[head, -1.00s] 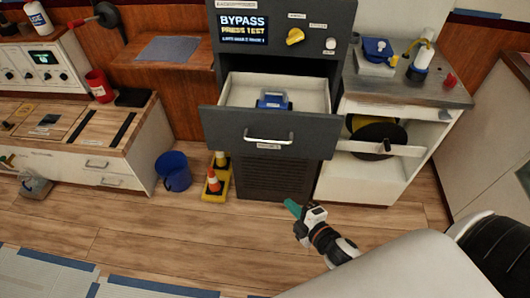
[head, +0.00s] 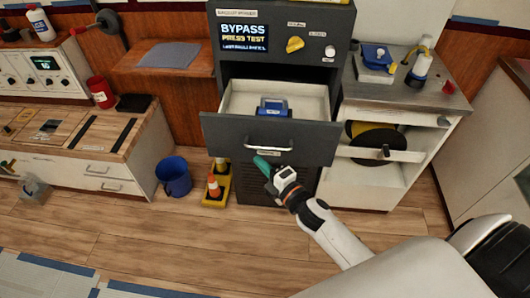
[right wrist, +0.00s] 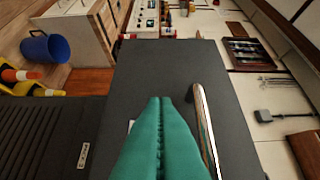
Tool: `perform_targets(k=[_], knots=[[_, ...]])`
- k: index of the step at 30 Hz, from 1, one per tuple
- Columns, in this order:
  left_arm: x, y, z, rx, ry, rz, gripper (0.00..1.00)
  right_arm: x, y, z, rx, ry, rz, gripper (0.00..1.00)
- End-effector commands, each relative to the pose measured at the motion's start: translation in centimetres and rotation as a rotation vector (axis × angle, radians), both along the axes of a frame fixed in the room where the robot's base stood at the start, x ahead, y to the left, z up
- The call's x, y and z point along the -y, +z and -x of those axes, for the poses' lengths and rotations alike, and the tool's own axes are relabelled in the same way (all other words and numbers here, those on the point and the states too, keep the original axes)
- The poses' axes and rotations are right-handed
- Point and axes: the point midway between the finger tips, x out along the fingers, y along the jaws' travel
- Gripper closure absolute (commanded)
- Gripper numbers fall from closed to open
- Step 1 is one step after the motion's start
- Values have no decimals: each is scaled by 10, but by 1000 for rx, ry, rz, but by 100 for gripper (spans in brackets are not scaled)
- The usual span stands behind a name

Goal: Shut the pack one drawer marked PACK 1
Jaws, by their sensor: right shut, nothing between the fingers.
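The dark grey drawer (head: 225,130) stands pulled out of the tall dark cabinet, with a blue object (head: 273,107) inside its pale tray. Its silver handle (head: 268,147) runs across the front, with a small label below it that I cannot read. My right gripper (head: 262,162) has green fingers pressed together and empty, just below the handle in the head view. In the right wrist view the green fingers (right wrist: 162,105) lie over the drawer's dark front (right wrist: 170,65), beside the handle (right wrist: 206,130). I cannot tell whether they touch it. My left gripper is out of view.
A blue bucket (head: 174,177) and a yellow tray with orange cones (head: 216,188) stand on the floor left of the cabinet. The wooden floor in front is clear.

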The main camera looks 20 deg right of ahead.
Motion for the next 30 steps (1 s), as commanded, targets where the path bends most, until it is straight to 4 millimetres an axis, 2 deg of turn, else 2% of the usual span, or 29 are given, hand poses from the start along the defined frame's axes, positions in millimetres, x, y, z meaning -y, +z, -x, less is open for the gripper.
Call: perform_targets(k=[1, 6, 23, 26, 30], knots=[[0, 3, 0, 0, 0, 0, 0, 7, 1, -8, -1, -3, 5, 100], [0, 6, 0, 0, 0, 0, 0, 17, 0, -23, -1, -2, 3, 100], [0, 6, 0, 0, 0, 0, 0, 21, -1, -29, -1, -3, 2, 100], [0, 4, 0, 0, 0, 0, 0, 25, -1, -35, 0, -3, 3, 100], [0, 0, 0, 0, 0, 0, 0, 36, -1, -53, 2, -3, 5, 100]])
